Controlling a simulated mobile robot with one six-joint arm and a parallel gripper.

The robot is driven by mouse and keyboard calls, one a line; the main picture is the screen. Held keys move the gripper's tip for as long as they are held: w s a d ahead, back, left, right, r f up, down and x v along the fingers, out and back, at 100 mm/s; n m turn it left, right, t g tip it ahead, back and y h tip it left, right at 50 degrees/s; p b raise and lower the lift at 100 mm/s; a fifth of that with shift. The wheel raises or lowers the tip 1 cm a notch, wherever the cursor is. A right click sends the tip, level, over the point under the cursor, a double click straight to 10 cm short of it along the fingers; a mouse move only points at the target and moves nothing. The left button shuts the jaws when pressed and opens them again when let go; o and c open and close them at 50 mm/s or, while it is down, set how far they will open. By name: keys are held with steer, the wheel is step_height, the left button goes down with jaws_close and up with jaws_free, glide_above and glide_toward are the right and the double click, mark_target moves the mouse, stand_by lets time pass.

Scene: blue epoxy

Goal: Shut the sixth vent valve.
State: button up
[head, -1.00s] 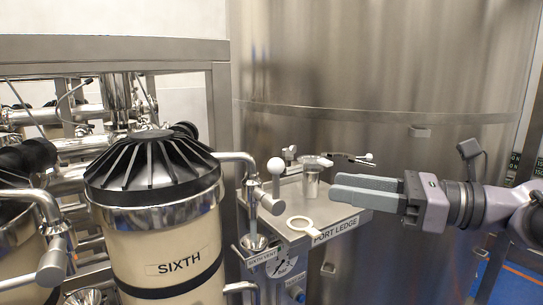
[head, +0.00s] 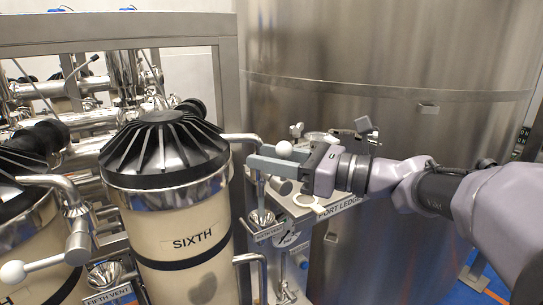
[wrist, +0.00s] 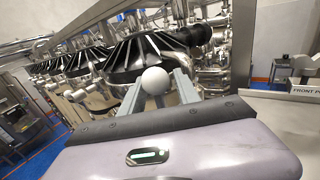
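The sixth vent valve's white ball knob (head: 283,149) stands up just above my gripper's fingers (head: 256,164), beside the cream housing marked SIXTH (head: 190,243). In the wrist view the white ball (wrist: 155,81) sits between the two grey fingers, which are apart with visible room at its sides. My gripper is open around the knob's lever. Most of the lever is hidden behind the fingers. The SIXTH VENT label (head: 268,232) and a small steel funnel (head: 262,217) are below my fingers.
The port ledge (head: 338,207) lies under my gripper and holds a pale ring (head: 310,201). A large steel tank (head: 400,90) rises behind. The fifth vent valve's white knob (head: 12,272) is at far left, its lever lying sideways. A pipe elbow (head: 240,138) is close to my fingertips.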

jaws_close()
